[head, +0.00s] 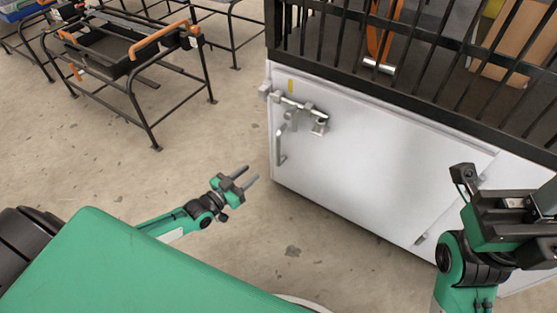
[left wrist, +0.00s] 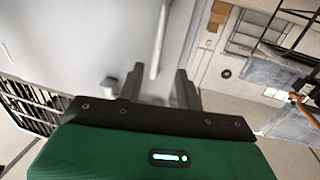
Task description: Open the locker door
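The white locker door (head: 365,150) is shut on the front of a white cabinet topped with black bars. A metal latch (head: 300,108) sits at its upper left, with a vertical bar handle (head: 281,146) just below. My left gripper (head: 252,176) is open and empty, low and to the left of the handle, with a gap between them. In the left wrist view, the handle (left wrist: 160,45) shows ahead of and between the spread fingers (left wrist: 160,85). My right gripper is at the right edge, partly cut off; its fingers cannot be made out.
A black metal frame with orange grips (head: 150,45) stands on the floor at the upper left. The concrete floor (head: 225,120) between it and the cabinet is clear. Black bars (head: 400,50) rise above the cabinet.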

